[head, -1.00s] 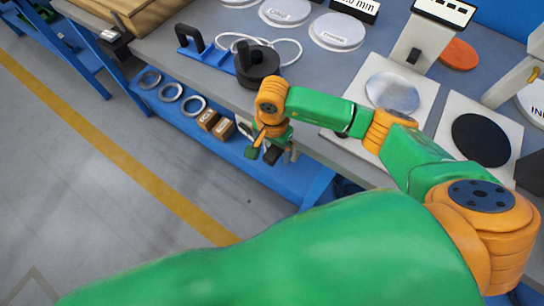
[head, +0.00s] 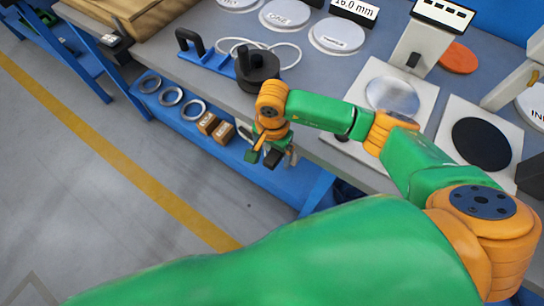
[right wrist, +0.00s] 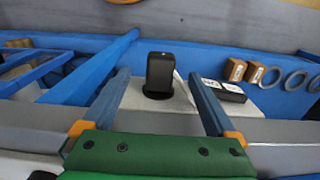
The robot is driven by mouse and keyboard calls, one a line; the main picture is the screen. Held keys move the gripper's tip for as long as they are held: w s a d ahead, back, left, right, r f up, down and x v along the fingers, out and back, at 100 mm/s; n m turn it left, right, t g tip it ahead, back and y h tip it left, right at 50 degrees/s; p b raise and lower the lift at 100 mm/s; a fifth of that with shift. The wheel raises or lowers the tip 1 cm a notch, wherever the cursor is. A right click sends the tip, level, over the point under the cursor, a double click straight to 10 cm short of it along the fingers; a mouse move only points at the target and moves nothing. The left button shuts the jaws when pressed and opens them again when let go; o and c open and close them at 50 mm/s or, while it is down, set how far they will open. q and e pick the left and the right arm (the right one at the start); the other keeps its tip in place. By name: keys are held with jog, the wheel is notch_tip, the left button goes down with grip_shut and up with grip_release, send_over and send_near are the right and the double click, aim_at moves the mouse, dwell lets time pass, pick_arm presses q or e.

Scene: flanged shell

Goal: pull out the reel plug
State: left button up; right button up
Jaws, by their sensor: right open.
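My right gripper (head: 262,157) hangs in front of the bench edge, pointing down towards the lower blue shelf. In the right wrist view the right gripper (right wrist: 160,100) has its two fingers wide apart with nothing between the pads. A black upright block on a round black base (right wrist: 160,72), which looks like the reel plug, stands on a pale surface (right wrist: 140,98). It appears between the fingers, apart from both; its depth relative to the tips is unclear. In the head view my arm and gripper hide that spot. My left gripper is out of view.
On the bench, a black round piece with a post (head: 257,70) stands beside a white cable loop (head: 290,48) and a blue plate with a black handle (head: 205,55). Metal rings (head: 171,96) and small brown boxes (head: 223,131) lie on the lower shelf (head: 255,170). The floor is open at left.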

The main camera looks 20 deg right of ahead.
aim_at(272, 157)
dwell(0.4)
jog(key=shift+c, duration=0.2)
grip_shut()
jog(key=shift+r, duration=0.1)
jog(key=shift+r+p, duration=1.7)
jog(key=shift+r, duration=1.2)
